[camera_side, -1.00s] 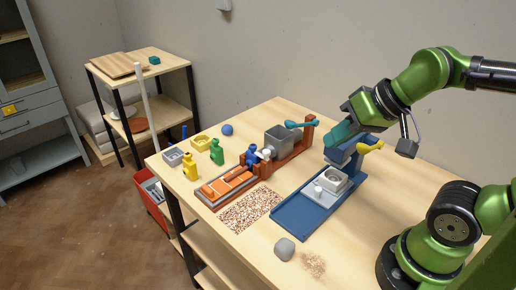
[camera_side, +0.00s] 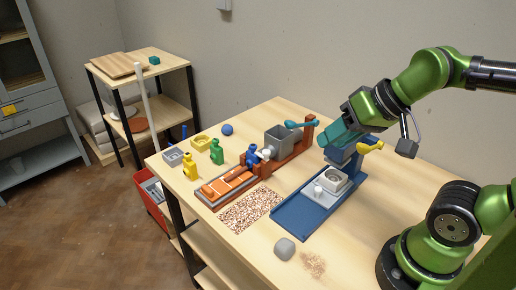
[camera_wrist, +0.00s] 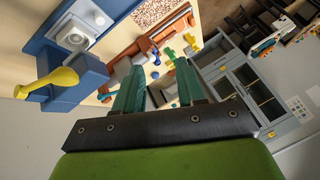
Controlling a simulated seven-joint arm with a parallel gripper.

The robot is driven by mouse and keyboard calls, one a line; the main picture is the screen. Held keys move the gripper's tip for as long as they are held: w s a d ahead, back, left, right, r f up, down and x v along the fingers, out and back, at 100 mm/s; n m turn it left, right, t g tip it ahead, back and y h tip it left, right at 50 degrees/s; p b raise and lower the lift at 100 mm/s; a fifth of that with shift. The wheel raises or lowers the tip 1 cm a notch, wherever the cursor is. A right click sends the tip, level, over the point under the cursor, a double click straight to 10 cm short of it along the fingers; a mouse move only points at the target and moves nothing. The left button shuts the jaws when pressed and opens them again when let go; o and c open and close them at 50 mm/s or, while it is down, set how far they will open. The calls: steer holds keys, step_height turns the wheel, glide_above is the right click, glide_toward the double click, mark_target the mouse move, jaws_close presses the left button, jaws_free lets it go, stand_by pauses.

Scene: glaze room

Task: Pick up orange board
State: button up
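An orange board (camera_side: 229,184) lies on a grey tray on the table, at the front end of the reddish-brown press. Longer orange pieces lie on top of it, so part of its surface is covered. My gripper (camera_side: 328,138) is in the air above the blue stand, to the right of the board and well away from it. In the wrist view, the two teal fingers of my gripper (camera_wrist: 160,68) stand apart with nothing between them. I cannot clearly make out the board in the wrist view.
The press (camera_side: 286,147) has a grey hopper and teal handle. The blue stand (camera_side: 310,204) with a yellow lever is close below my gripper. A speckled mat (camera_side: 249,209) lies before the tray. A grey lump (camera_side: 284,249) sits at the front edge.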

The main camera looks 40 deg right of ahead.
steer(key=shift+o, duration=0.4)
steer(key=n+g+h, duration=0.2)
steer(key=n+g, duration=0.2)
steer(key=g, duration=0.3)
glide_above(208, 189)
steer(key=shift+f, duration=2.65)
steer(key=f, duration=1)
steer(key=shift+s+a+f, duration=0.2)
steer(key=shift+s+f, duration=0.05)
steer(key=shift+s, duration=0.15)
steer(key=shift+w+d+f, duration=0.1)
steer(key=shift+w+f, duration=0.05)
steer(key=shift+f, duration=1.3)
steer(key=shift+w+d+f, duration=0.1)
steer(key=shift+f, duration=1.35)
jaws_close()
